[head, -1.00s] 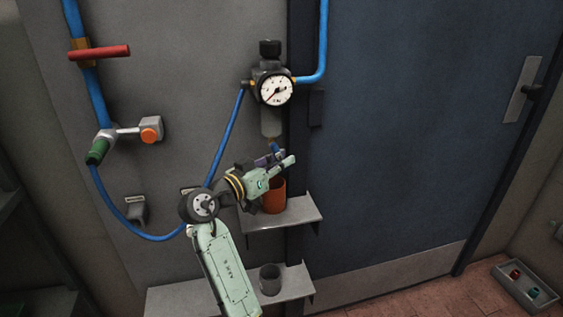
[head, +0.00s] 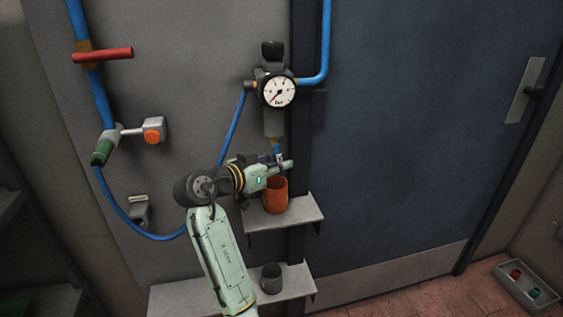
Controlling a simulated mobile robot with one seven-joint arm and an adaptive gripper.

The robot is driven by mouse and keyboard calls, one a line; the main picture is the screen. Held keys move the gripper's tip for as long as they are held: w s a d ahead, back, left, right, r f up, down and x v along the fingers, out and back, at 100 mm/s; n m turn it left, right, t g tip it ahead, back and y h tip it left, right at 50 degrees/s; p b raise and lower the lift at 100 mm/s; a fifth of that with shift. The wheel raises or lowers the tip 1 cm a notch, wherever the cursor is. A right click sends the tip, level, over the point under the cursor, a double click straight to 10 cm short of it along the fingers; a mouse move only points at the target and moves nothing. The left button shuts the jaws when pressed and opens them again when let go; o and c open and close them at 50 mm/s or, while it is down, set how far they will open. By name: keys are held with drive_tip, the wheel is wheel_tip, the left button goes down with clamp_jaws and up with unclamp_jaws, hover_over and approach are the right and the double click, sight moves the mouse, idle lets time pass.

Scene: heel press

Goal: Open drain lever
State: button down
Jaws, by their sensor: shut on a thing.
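The filter unit with its round white gauge (head: 279,91) hangs on the wall, with a cloudy bowl (head: 273,122) below it. Under the bowl is a small brass drain fitting with a blue drain lever (head: 276,148). My gripper (head: 284,161) is at the lever, just below the bowl, and is shut on it. The fingers hide part of the lever, so its exact angle is hard to tell. An orange cup (head: 275,196) stands upright on the upper shelf directly below the gripper.
The upper shelf (head: 300,215) holds the orange cup; a lower shelf (head: 300,287) holds a dark cup (head: 271,278). At left are a red-handled valve (head: 103,54), a green hose coupling (head: 104,149) and an orange button (head: 153,130). A blue door (head: 420,130) is at right.

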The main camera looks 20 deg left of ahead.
drive_tip(key=c, duration=1.6)
unclamp_jaws()
drive_tip(key=shift+o, duration=0.2)
drive_tip(key=shift+s+a, duration=0.1)
drive_tip(key=v, duration=1.2)
